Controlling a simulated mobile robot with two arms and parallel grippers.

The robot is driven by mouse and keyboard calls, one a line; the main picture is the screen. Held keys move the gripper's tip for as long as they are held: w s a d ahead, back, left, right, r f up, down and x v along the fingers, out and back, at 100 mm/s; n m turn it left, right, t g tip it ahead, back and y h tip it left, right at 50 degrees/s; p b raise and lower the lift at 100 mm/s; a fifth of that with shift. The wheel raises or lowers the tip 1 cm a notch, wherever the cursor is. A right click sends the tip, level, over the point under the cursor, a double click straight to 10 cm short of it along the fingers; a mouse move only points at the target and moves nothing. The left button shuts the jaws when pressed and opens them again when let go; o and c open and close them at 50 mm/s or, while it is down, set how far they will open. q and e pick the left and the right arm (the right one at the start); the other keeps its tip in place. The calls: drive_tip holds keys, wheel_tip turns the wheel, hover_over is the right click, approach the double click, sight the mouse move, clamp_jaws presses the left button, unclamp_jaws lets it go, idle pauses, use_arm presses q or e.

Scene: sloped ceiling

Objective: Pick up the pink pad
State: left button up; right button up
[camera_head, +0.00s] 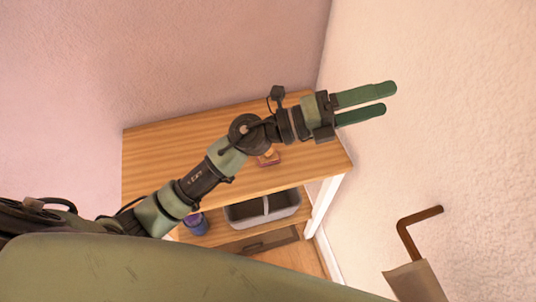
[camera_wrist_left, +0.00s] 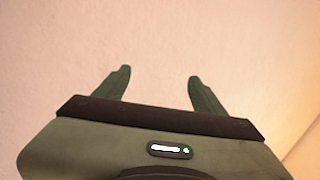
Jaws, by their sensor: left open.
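My left gripper (camera_head: 390,98) is open and empty, with two green fingers held apart. It reaches past the right end of the wooden cabinet top, in front of the pale wall. The left wrist view shows the same open fingers (camera_wrist_left: 160,73) with only wall between and beyond them. A small reddish-brown flat item (camera_head: 268,159) lies on the cabinet top beneath my left forearm, partly hidden by it. I cannot tell whether it is the pink pad; no clearly pink pad shows elsewhere. My right gripper is not in view.
The wooden cabinet (camera_head: 165,150) stands in a corner against two walls. Its open shelf holds a grey divided bin (camera_head: 240,212) and a dark blue and purple item (camera_head: 195,225). A brown bent bar (camera_head: 408,235) rises from a beige piece at lower right. The cabinet top's left part is clear.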

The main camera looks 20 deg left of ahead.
use_arm(q)
wheel_tip(320, 180, down, 5)
drive_tip(key=s+d+m+g+y, duration=0.2)
drive_tip(key=d+m+g, duration=0.1)
drive_tip(key=m+g, duration=0.2)
drive_tip(key=m+g+y, duration=0.4)
drive_tip(key=m+y, duration=0.1)
drive_tip(key=y, duration=1.2)
hover_over(268, 154)
drive_tip(key=w, duration=0.1)
drive_tip(key=f, duration=1.7)
drive_tip(key=shift+a+f, duration=0.25)
drive_tip(key=shift+f, duration=0.15)
drive_tip(key=shift+a+f, duration=0.1)
drive_tip(key=shift+f, duration=0.25)
wheel_tip(268, 154, down, 6)
drive_tip(key=shift+w+a+r+p, duration=0.15)
drive_tip(key=shift+r+p, duration=0.1)
drive_tip(key=shift+p, duration=1)
drive_tip(key=shift+f, duration=0.6)
drive_tip(key=c, duration=1.3)
